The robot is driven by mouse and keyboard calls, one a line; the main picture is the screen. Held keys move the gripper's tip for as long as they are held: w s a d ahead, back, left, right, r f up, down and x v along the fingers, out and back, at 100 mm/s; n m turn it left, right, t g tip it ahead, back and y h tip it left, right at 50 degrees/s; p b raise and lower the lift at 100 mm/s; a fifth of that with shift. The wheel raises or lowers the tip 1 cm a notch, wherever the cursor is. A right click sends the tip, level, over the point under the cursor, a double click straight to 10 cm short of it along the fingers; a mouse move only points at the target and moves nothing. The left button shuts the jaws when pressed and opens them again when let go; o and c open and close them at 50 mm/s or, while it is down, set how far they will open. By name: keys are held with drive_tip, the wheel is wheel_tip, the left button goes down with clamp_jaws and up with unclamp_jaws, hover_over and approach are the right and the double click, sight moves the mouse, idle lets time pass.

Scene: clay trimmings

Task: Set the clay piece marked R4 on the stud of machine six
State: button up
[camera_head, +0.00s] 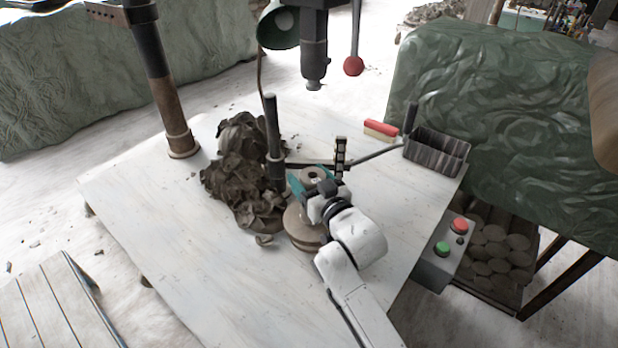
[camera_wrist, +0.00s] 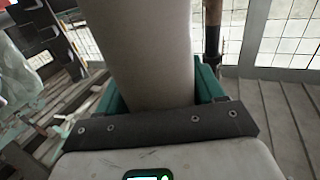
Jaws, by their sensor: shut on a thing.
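My gripper (camera_head: 311,178) has teal fingers and is shut on a pale grey-brown clay piece (camera_head: 313,174), round with a hole in its top. In the wrist view the clay piece (camera_wrist: 148,50) fills the space between the teal fingers as a smooth, plain wall. No R4 mark can be read on it. The held piece appears over or just behind a round tan disc stack (camera_head: 303,230) on the machine's white table (camera_head: 190,250). I cannot tell whether they touch. No stud or machine number can be made out.
Dark clay trimmings (camera_head: 240,180) are heaped left of my gripper, beside a dark upright post (camera_head: 272,135). A dark spindle (camera_head: 314,60) hangs above. A ribbed dark tray (camera_head: 436,152) and a red-handled tool (camera_head: 381,129) lie right. A button box (camera_head: 441,257) is at the table's right edge.

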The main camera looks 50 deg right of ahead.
drive_tip(key=shift+f, duration=0.2)
drive_tip(key=o, duration=1.6)
drive_tip(key=shift+f, duration=0.15)
drive_tip(key=b+v, duration=0.2)
drive_tip(key=v, duration=0.9)
